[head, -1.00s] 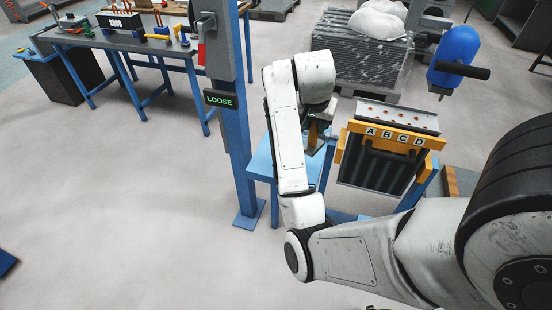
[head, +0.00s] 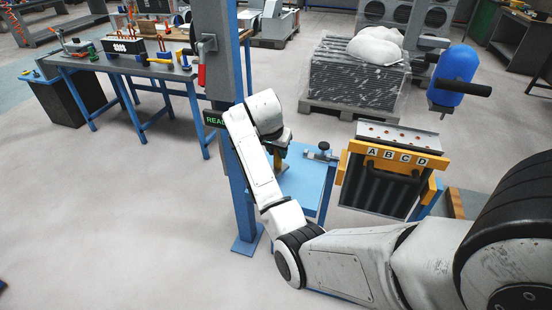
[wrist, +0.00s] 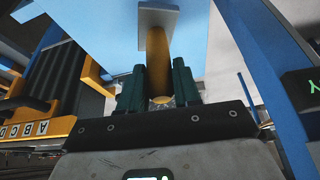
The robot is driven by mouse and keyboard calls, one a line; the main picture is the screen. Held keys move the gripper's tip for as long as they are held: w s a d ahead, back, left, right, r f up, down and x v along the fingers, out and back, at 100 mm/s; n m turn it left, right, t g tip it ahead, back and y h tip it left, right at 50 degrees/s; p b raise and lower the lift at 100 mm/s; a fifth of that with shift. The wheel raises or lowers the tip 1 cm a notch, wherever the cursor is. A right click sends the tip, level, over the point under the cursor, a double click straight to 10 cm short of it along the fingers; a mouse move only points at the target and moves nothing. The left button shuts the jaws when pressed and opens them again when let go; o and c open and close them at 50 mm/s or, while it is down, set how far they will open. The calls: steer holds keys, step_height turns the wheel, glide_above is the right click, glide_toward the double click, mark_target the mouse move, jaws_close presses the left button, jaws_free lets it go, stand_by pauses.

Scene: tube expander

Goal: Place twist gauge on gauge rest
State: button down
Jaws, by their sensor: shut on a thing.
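My gripper (wrist: 158,84) shows dark green fingers closed on the yellow handle of a tool, which I take as the twist gauge (wrist: 157,50). A grey block sits at the handle's far end, against the blue tabletop in the wrist view; I cannot tell whether they touch. In the head view my gripper (head: 282,143) is over the small blue table (head: 302,180), with some yellow showing below it. A grey fixture with a dark knob (head: 323,150) stands at that table's far right edge. I cannot tell which thing is the gauge rest.
A blue post (head: 240,190) stands just left of the small table. Its display (head: 213,118) reads "REA", the remainder hidden by my arm. A yellow-framed rack marked A B C D (head: 395,157) stands right. A workbench (head: 160,68) with tools is back left. Open floor lies front left.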

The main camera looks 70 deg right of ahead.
mark_target(275, 155)
steer(key=shift+w+f+p, duration=0.15)
steer(key=shift+f, duration=0.75)
steer(key=shift+w+f+p, duration=0.1)
steer(key=shift+f+p, duration=0.05)
steer(key=shift+f, duration=0.75)
steer(key=shift+f, duration=0.1)
steer(key=c, duration=0.8)
jaws_free()
steer(key=v, duration=1.2)
steer(key=s+a+f+n+y, duration=0.1)
steer(key=s+a+f+n, duration=0.25)
steer(key=a+f, duration=0.3)
steer(key=s+a+f+n+t+y, duration=0.1)
steer(key=s+a+f+n, duration=0.1)
steer(key=a+f+n, duration=0.45)
steer(key=s+a+f+n, duration=0.2)
steer(key=s+a+f, duration=0.15)
steer(key=a, duration=0.55)
steer(key=s+a+n, duration=0.2)
steer(key=a, duration=0.1)
steer(key=s+a+f+n+y, duration=0.1)
steer(key=s+a, duration=0.1)
steer(key=s, duration=0.1)
steer(key=s+a+f+n+y, duration=0.1)
steer(key=s+a+n, duration=0.1)
steer(key=s+a, duration=0.1)
steer(key=shift+s+a+f+n, duration=0.25)
steer(key=shift+a+n, duration=0.05)
steer(key=shift+a, duration=0.05)
